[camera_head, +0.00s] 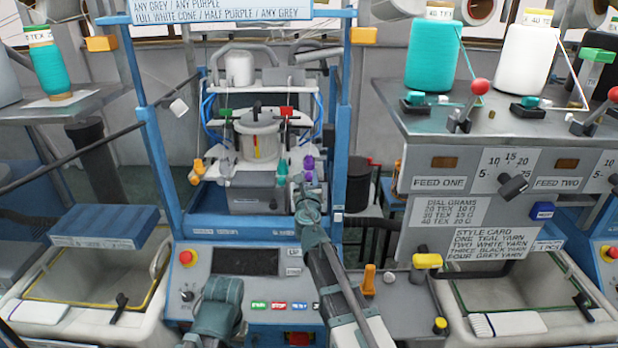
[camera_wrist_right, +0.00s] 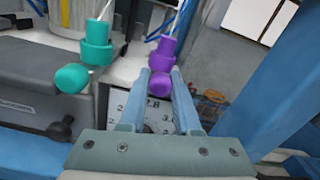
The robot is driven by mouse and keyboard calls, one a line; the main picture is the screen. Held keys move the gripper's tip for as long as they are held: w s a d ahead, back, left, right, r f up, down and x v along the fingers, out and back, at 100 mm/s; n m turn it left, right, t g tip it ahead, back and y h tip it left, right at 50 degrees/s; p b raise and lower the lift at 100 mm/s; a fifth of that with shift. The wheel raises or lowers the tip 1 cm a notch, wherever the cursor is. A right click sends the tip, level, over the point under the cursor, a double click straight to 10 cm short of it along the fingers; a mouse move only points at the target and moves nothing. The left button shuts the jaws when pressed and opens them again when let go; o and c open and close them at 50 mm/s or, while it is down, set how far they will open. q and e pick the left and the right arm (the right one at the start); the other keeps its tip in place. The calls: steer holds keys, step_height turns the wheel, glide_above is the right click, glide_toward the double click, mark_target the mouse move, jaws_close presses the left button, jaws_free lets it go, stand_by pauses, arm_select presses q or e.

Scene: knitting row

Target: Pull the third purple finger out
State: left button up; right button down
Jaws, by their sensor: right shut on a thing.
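A purple finger (camera_head: 309,164) with a round knob hangs at the right front of the knitting machine head. In the right wrist view the purple finger (camera_wrist_right: 168,48) has its knob between my right gripper's blue fingertips (camera_wrist_right: 161,75). In the head view my right gripper (camera_head: 308,190) is reached up to it, shut on it. A teal finger (camera_head: 282,172) stands just left of the purple one and also shows in the right wrist view (camera_wrist_right: 98,45). An orange finger (camera_head: 197,172) is farther left. My left gripper's fingertips do not show.
The machine's blue frame post (camera_head: 338,130) rises close on the right of my right gripper. A control panel (camera_head: 232,262) with a red stop button lies below. A grey yarn stand (camera_head: 500,110) with teal and white cones is at right. White bins (camera_head: 90,270) stand at both sides.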

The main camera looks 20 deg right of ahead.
stand_by(0.8)
steer(key=v, duration=0.3)
steer(key=shift+s, duration=0.15)
steer(key=c, duration=0.9)
jaws_free()
